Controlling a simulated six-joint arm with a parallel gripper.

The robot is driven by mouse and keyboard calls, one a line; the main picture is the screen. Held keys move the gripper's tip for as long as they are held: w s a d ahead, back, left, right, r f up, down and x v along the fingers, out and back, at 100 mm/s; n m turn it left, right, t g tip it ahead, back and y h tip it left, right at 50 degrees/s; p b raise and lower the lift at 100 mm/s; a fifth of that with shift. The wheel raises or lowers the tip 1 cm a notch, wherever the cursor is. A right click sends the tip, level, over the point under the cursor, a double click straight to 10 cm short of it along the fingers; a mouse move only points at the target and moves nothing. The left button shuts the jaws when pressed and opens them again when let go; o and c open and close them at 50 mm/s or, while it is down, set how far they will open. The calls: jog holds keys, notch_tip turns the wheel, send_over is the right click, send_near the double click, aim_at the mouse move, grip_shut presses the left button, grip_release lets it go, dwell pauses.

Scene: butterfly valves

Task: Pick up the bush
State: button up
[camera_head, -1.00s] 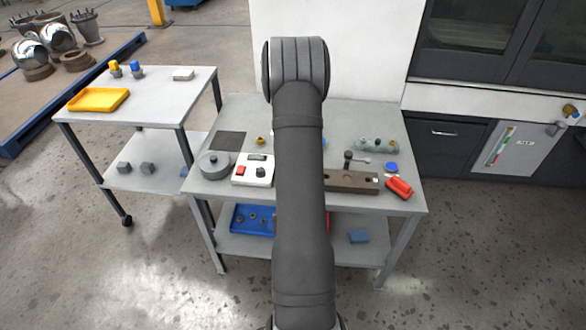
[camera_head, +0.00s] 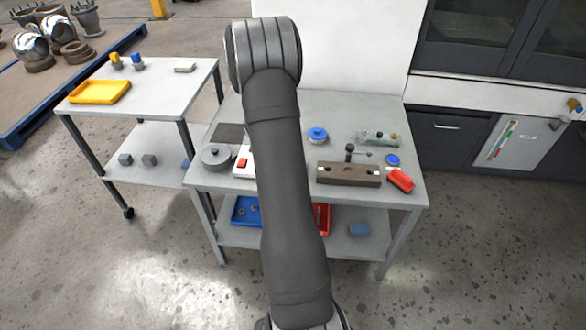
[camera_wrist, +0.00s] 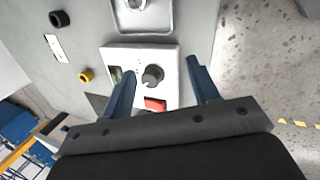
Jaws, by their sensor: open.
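A small brass-coloured ring, which looks like a bush (camera_wrist: 86,76), lies on the grey bench top in the wrist view, left of the white control box. A black ring (camera_wrist: 58,19) lies farther up and left; I cannot tell which ring is the bush meant. My gripper (camera_wrist: 160,68) is open and empty, its two blue fingers apart over the white control box (camera_wrist: 136,55). Both rings are to the left of the fingers. In the head view my arm covers the middle of the bench (camera_head: 410,205), and neither ring shows there.
The control box has a black knob (camera_wrist: 152,77) and a red button (camera_wrist: 155,104). Around my arm on the bench are a grey round part (camera_head: 215,157), a blue round part (camera_head: 318,136), a brown block (camera_head: 348,174) and a red object (camera_head: 400,179). A cart with a yellow tray (camera_head: 100,91) stands left.

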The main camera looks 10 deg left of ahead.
notch_tip(320, 180, up, 9)
jog(key=w+n+g+h, duration=0.2)
jog(key=w+n+h, duration=0.1)
jog(key=n, duration=0.1)
jog(key=x, duration=0.5)
jog(key=d+x, duration=0.1)
jog(key=x, duration=1.1)
jog(key=shift+d, duration=0.25)
jog(key=c, duration=1.1)
